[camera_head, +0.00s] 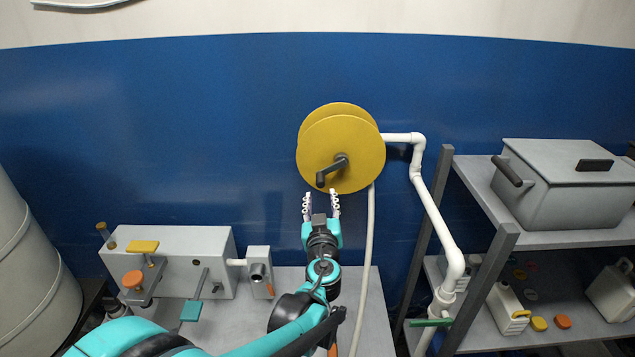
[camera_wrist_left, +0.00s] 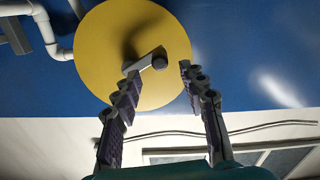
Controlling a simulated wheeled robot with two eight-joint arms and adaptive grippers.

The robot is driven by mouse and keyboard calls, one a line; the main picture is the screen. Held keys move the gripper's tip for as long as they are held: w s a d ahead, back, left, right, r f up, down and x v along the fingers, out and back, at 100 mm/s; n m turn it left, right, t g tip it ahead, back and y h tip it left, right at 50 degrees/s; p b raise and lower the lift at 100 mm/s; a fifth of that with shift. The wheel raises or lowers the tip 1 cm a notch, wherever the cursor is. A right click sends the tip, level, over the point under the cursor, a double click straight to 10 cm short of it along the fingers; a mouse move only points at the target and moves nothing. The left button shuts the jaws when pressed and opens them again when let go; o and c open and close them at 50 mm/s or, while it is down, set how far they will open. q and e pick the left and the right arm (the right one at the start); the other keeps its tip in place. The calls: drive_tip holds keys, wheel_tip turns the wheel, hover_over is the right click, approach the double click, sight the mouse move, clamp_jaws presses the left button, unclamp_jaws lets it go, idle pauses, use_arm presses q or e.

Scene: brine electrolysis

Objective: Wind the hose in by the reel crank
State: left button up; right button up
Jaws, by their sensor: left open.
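The yellow hose reel (camera_head: 358,140) is mounted at the blue wall; its round face also fills the upper left of the left wrist view (camera_wrist_left: 110,50). Its dark crank (camera_head: 333,169) runs from the hub down and left to a handle. The crank shows in the left wrist view (camera_wrist_left: 144,63), with its handle end between the fingertips in the picture. A pale hose (camera_head: 370,235) hangs from the reel down past the table. My left gripper (camera_head: 321,196) is open, fingers pointing up just below the crank handle, holding nothing. My right gripper is not in view.
A grey box unit (camera_head: 180,250) with orange, yellow and teal handles stands on the table, left of my arm. A white pipe (camera_head: 434,215) runs from the reel down the right. A shelf with a grey lidded tank (camera_head: 570,195) stands at right, a grey drum (camera_head: 30,270) at left.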

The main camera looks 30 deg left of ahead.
sight(321, 186)
use_arm(q)
drive_tip(key=shift+w+a+n, duration=0.3)
drive_tip(key=shift+w, duration=0.2)
drive_tip(key=x, duration=0.6)
drive_tip(key=shift+w+a, duration=0.1)
drive_tip(key=shift+w, duration=0.2)
clamp_jaws()
